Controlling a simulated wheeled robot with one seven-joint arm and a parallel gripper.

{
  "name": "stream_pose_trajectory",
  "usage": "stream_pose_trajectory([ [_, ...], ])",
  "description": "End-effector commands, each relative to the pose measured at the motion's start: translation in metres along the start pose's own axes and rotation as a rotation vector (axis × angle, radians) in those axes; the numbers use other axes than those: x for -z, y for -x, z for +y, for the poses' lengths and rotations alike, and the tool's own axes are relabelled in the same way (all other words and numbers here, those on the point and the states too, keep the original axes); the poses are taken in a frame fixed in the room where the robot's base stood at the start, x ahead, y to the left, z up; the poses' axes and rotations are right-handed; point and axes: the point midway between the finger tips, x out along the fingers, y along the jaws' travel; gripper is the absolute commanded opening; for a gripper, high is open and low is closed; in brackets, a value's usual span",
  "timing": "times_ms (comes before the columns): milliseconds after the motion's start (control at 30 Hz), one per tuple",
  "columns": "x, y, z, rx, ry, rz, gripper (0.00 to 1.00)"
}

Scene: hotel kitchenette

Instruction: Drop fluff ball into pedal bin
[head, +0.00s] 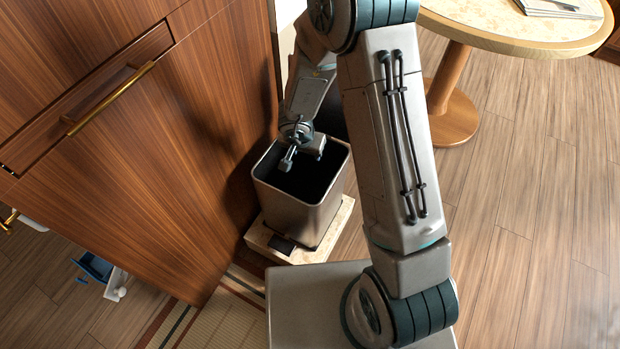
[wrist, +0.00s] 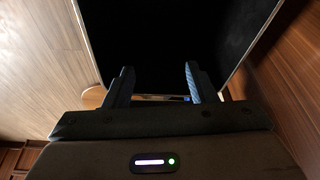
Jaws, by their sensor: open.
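The pedal bin (head: 299,214) is a square, dark metal bin with an open top, standing beside the wooden cabinet in the head view. Its dark inside (wrist: 165,45) fills the upper middle of the wrist view. My gripper (head: 300,160) is over the bin's opening, pointing down, with its fingertips at about rim level. In the wrist view my gripper (wrist: 158,85) shows two fingers spread apart with nothing between them. The fluff ball cannot be made out in either view; the bin's inside is too dark to show what lies in it.
The bin stands on a pale stone-like base (head: 262,240) with a dark pedal. A wooden cabinet (head: 150,150) with a brass handle is close on the left. A round table (head: 520,38) stands at the upper right. The wooden floor (head: 530,200) at right is clear.

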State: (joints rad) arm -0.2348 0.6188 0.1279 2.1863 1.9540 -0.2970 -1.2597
Motion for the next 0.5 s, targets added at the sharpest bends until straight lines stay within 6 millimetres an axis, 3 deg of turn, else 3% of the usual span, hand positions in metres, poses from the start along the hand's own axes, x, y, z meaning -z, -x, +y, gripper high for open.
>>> stream_pose_trajectory([
  [33,0.003,0.018,0.0,0.001,-0.001,0.001,0.51],
  [200,0.002,0.049,0.0,0.001,0.0,0.001,0.51],
  [500,0.001,0.09,0.0,0.0,-0.001,0.0,0.51],
])
